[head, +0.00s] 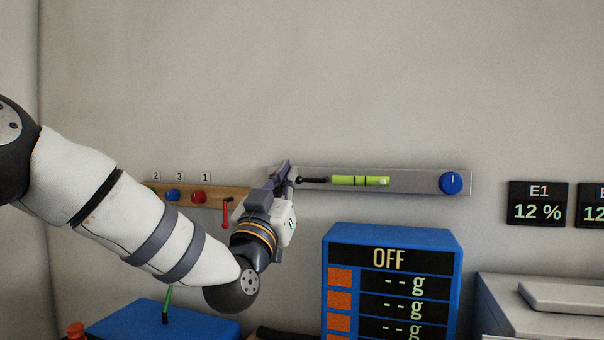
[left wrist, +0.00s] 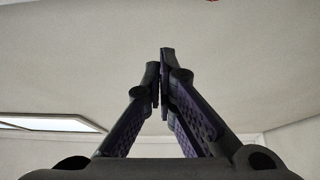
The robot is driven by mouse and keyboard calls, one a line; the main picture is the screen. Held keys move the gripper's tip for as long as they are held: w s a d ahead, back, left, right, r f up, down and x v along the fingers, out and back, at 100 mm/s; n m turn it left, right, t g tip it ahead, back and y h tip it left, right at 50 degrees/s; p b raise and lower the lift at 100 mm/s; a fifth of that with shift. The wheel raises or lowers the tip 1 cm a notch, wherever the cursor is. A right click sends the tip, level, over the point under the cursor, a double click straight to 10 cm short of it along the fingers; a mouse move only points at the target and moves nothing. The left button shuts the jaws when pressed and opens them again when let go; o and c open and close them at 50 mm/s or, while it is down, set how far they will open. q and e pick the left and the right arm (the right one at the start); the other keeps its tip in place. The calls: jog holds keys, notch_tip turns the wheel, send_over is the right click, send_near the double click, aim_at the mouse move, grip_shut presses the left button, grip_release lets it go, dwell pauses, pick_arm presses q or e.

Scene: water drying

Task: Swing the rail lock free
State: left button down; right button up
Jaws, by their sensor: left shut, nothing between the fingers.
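A small red lever (head: 226,213) hangs down at the right end of a wooden rail (head: 238,194) on the wall; it looks like the rail lock. My left gripper (head: 284,170) is up at the wall, to the right of the red lever and apart from it in the picture. It is in front of the left end of a grey wall plate (head: 418,180); I cannot tell if it touches the plate. In the left wrist view the fingers (left wrist: 161,75) are closed together with nothing between them. My right gripper is not in view.
The rail carries blue (head: 172,195) and red (head: 198,196) knobs under number tags; my arm hides part below. The grey plate holds a green-yellow vial (head: 361,181) and a blue knob (head: 451,183). A blue display box (head: 440,238) stands below. The upper wall is clear.

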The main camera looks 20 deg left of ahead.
aim_at(310, 180)
pick_arm(q)
jog(key=w, duration=0.8)
jog(key=shift+d+r+b, duration=0.15)
jog(key=shift+r+b, duration=0.05)
jog(key=shift+b, duration=0.2)
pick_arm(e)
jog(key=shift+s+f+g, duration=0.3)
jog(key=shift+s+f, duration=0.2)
pick_arm(q)
jog(key=shift+w, duration=0.1)
